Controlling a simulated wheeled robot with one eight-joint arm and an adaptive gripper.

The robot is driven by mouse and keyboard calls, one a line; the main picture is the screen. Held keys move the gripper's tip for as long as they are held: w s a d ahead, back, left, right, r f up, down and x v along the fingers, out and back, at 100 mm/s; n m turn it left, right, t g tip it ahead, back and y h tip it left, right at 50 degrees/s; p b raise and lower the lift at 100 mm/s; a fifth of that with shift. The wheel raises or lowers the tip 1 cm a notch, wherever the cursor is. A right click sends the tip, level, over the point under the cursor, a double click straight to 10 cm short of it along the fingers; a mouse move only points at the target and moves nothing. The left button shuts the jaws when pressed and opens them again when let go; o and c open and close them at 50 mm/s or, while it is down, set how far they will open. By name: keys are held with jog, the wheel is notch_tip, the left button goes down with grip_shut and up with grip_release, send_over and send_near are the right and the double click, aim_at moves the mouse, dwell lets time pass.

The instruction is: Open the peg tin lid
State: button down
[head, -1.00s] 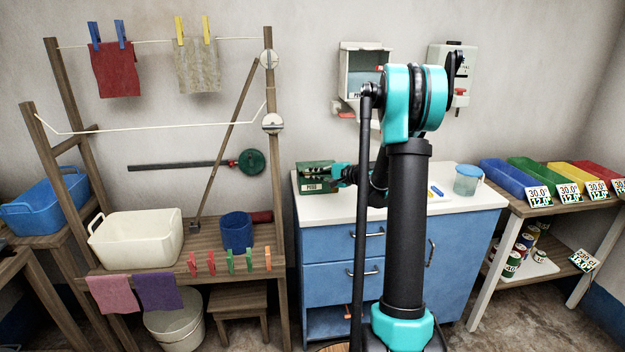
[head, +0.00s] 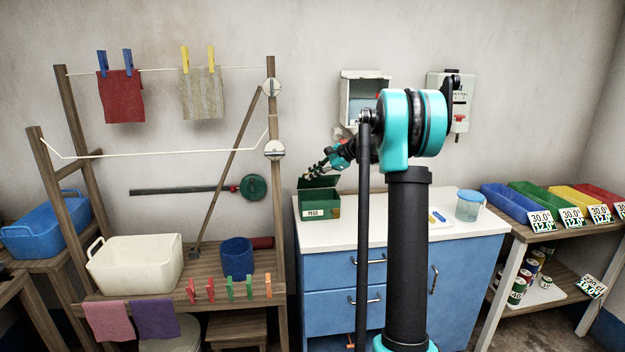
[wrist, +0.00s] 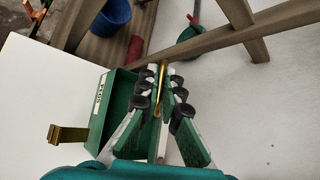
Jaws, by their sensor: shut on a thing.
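The peg tin (head: 322,208) is a green box with a white label, standing at the left end of the white counter. Its lid (head: 318,182) is raised and tilted up at the back, so the tin stands open. In the wrist view the tin (wrist: 118,112) is left of my fingers, with its label toward the left. My gripper (head: 322,168) is above the tin at the lid's upper edge. In the wrist view my gripper (wrist: 160,82) is shut around a thin brass-coloured part by the lid. The fingers hide much of the lid. The tin's contents cannot be made out.
The white counter (head: 400,236) is mostly clear, with a lidded jar (head: 468,205) at the right. A wall box (head: 364,100) hangs behind my arm. The wooden drying rack (head: 273,200) stands close to the tin's left.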

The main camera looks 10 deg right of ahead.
jog(key=shift+w, duration=0.1)
dwell(0.3)
jog(key=c, duration=1.7)
grip_release()
jog(key=shift+d+r, duration=0.1)
jog(key=v, duration=1.1)
jog(key=shift+d+r, duration=0.25)
jog(key=shift+r, duration=0.05)
